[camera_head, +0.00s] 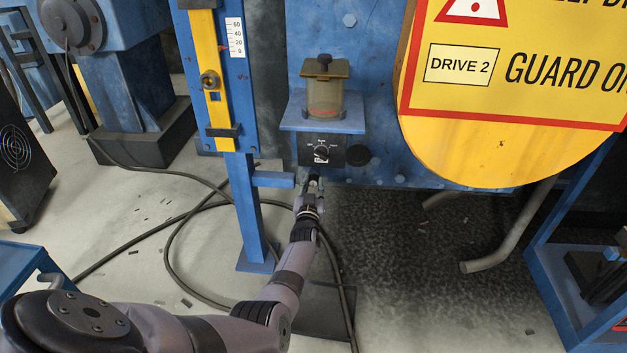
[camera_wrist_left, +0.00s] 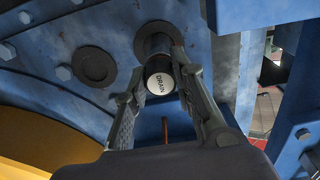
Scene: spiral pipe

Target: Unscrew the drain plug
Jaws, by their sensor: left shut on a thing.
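The drain plug (camera_wrist_left: 158,82) is a dark cylinder with a pale end face marked DRAIN. It sticks out from the blue machine housing (camera_wrist_left: 110,35) in the left wrist view. My left gripper (camera_wrist_left: 160,70) has one finger on each side of the plug and is shut on it. In the head view the left gripper (camera_head: 313,184) is small and reaches the lower part of the housing, below the selector switch box (camera_head: 320,150). The plug is mostly hidden there. My right gripper is not in view.
A round dark cap (camera_wrist_left: 96,66) sits beside the plug. A blue post with a yellow gauge (camera_head: 210,75) stands close left of my arm. The yellow guard (camera_head: 480,145) bulges out at right. Black cables (camera_head: 175,235) lie on the floor.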

